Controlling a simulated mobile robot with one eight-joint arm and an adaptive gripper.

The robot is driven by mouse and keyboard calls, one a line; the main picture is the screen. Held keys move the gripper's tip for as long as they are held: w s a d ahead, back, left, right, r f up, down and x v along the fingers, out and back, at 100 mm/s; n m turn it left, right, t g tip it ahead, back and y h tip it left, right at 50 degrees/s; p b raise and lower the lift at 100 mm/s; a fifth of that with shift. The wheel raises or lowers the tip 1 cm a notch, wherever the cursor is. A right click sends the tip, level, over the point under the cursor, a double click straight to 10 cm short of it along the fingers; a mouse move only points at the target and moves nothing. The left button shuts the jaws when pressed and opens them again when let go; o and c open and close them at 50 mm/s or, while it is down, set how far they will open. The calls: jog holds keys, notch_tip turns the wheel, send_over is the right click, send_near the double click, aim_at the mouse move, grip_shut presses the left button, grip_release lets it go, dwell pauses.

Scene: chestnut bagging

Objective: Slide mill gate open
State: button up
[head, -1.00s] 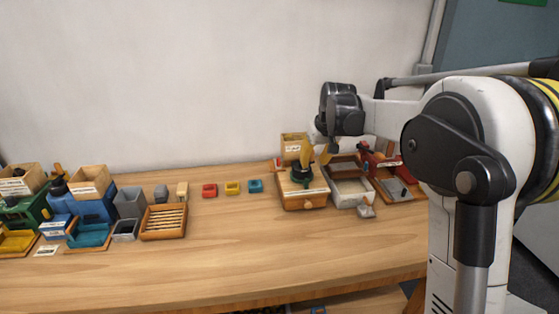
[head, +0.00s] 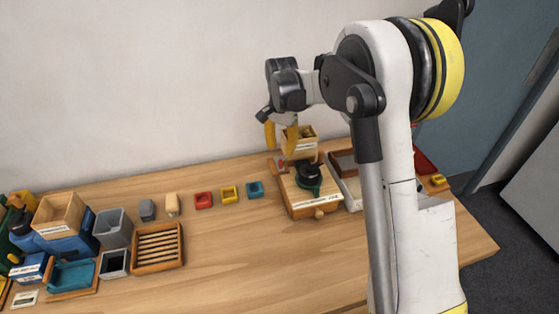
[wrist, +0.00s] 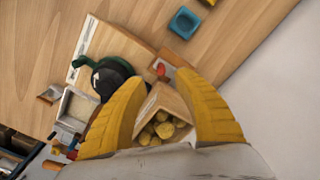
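The wooden mill (head: 318,205) stands on the right part of the table, with a black round part (head: 308,174) and a green handle on top. Its wooden hopper box (head: 302,151) is behind that; in the wrist view the hopper (wrist: 165,102) holds several yellowish-brown nuts. A small red-orange knob (head: 282,164) sits at the mill's left side, and it also shows in the wrist view (wrist: 161,70). It may belong to the gate; I cannot tell. My gripper (head: 281,137) has yellow fingers, open and apparently empty, above the hopper's left side. The wrist view shows the hopper between the fingers.
Red (head: 204,200), yellow (head: 229,194) and teal (head: 255,189) small trays lie left of the mill. A slatted wooden tray (head: 157,248), grey bins and a blue machine (head: 70,245) stand farther left. The table front is clear. A wall is behind.

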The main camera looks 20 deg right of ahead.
aim_at(281, 162)
notch_tip(281, 162, down, 6)
jog(key=shift+w+f+b, duration=0.1)
jog(key=shift+f+b, duration=0.15)
jog(key=shift+b, duration=0.3)
grip_shut()
